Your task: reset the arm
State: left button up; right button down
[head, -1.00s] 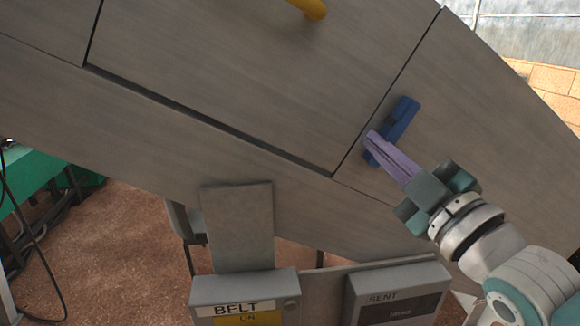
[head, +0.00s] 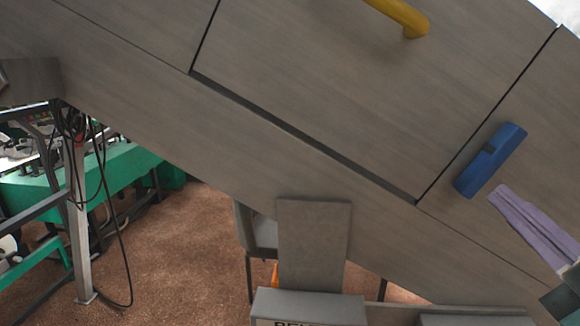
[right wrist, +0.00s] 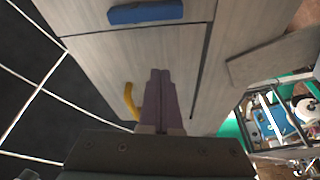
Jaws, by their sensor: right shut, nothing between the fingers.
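My right gripper (head: 497,192) has purple fingers and comes in from the lower right of the head view. Its fingers are pressed together with nothing between them. In the right wrist view the gripper (right wrist: 160,72) points up the picture over the grey wood-grain surface. A blue block-like handle (head: 491,160) is on that surface, just above the fingertips in the head view and apart from them. It also shows in the right wrist view (right wrist: 146,13). My left gripper is not in view.
A yellow handle (head: 405,17) sits on the grey panel (head: 330,90). A box (head: 310,305) with partly cut-off lettering and an upright grey board (head: 313,245) stand below. A chair (head: 258,235) is behind the board. A green table (head: 130,170) with hanging cables is at left.

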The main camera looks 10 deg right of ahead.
jog(key=s+a+f+m+g+p, duration=0.1)
jog(key=s+a+m+g+p, duration=0.3)
jog(key=s+g, duration=0.4)
jog(key=s+a+m+g+y+p, duration=0.1)
jog(key=s+a+m+g+p, duration=0.2)
jog(key=s+a+g+p, duration=0.3)
jog(key=s+g+p, duration=0.1)
jog(key=s+g, duration=0.1)
jog(key=s, duration=0.1)
jog(key=shift+s+f+m+g+p, duration=0.3)
jog(key=shift+f+m+g, duration=0.05)
jog(key=shift+m+g, duration=0.05)
jog(key=c, duration=1.6)
grip_release()
jog(key=shift+a, duration=0.1)
